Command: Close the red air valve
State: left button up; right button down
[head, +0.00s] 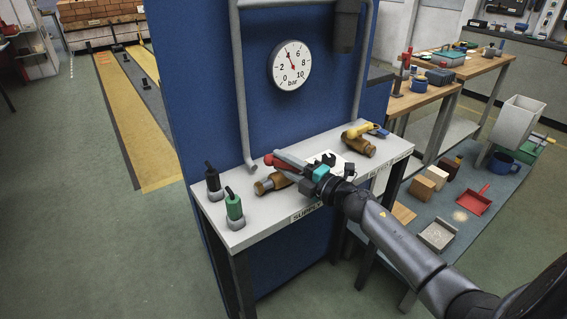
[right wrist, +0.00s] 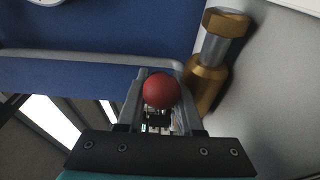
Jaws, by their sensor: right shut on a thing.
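The red valve has a brass body (head: 268,183) lying on the narrow grey bench, behind the SUPPLY label. Its red handle shows at the fingertips in the head view (head: 269,160). In the right wrist view its round red end (right wrist: 161,91) sits between the two fingers, and the brass body (right wrist: 208,75) lies just to the right. My right gripper (head: 289,161) is shut on the red handle; it also shows in the right wrist view (right wrist: 160,100). The gripper and wrist hide part of the valve. My left gripper is out of view.
A second brass valve with a yellow handle (head: 358,131) lies at the bench's right. Two fittings, one black (head: 212,180) and one green (head: 234,206), stand at the left end. A pressure gauge (head: 290,65) hangs on the blue panel (head: 205,75) behind.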

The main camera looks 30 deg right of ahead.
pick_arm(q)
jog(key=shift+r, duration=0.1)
pick_arm(e)
jog(key=shift+a+r+m+h+p, duration=0.1)
jog(key=shift+m+h+p, duration=0.3)
jog(key=shift+h+p, duration=0.2)
jog(key=m+h+p, duration=0.1)
jog(key=h+p, duration=0.1)
jog(key=shift+m+t+h, duration=0.3)
jog(key=shift+m+h, duration=0.5)
jog(key=shift+h, duration=0.1)
jog(key=m+h, duration=0.2)
jog(key=h, duration=0.1)
jog(key=shift+f+m+h, duration=0.2)
jog(key=shift+m+h, duration=0.2)
jog(key=shift+h, duration=0.4)
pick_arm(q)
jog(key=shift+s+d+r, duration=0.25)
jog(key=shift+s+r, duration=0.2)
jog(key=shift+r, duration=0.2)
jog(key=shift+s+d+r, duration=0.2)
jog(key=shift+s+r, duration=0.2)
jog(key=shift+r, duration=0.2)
pick_arm(e)
jog(key=shift+m+g+h, duration=0.3)
jog(key=shift+g+h, duration=0.1)
jog(key=shift+h, duration=0.1)
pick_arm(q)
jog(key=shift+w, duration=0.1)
